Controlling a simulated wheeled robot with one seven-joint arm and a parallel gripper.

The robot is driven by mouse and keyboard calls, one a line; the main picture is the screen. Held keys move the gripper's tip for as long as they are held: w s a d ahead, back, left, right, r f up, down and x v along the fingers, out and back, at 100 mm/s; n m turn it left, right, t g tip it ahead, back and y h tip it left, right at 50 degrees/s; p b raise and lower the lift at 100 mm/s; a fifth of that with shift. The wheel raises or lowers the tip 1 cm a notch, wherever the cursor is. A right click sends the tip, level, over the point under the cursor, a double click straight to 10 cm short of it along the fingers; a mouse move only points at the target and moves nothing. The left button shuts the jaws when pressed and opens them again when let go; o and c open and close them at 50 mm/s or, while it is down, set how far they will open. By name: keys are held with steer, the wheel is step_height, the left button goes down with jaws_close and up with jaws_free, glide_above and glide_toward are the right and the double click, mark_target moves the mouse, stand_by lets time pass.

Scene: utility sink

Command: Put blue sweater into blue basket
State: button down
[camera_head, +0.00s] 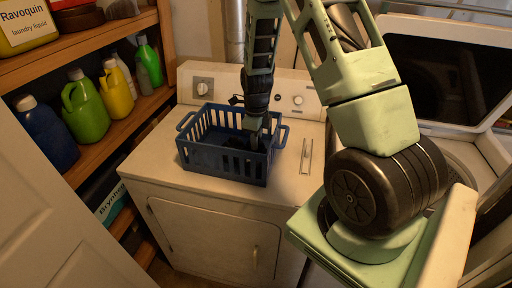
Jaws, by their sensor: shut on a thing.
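The blue basket (225,165) stands on top of the white dryer, with slatted walls and a handle at each end. My gripper (253,143) points down at the right part of the basket, its fingertips within the rim. It is shut on a dark cloth, which looks like the blue sweater (236,144), low inside the basket. The cloth is small and dark in this view, and the basket wall and my fingers hide part of it.
A white dryer (215,205) carries the basket, and a small metal piece (306,156) lies right of it. An open washer (465,150) is at the right. Shelves with bottles (85,108) stand at the left, beside a white door (60,225).

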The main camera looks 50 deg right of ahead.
steer(key=shift+f+p, duration=0.6)
steer(key=shift+f, duration=1.5)
steer(key=shift+f, duration=0.2)
steer(key=c, duration=1.3)
jaws_free()
steer(key=shift+o, duration=0.2)
steer(key=shift+r, duration=0.15)
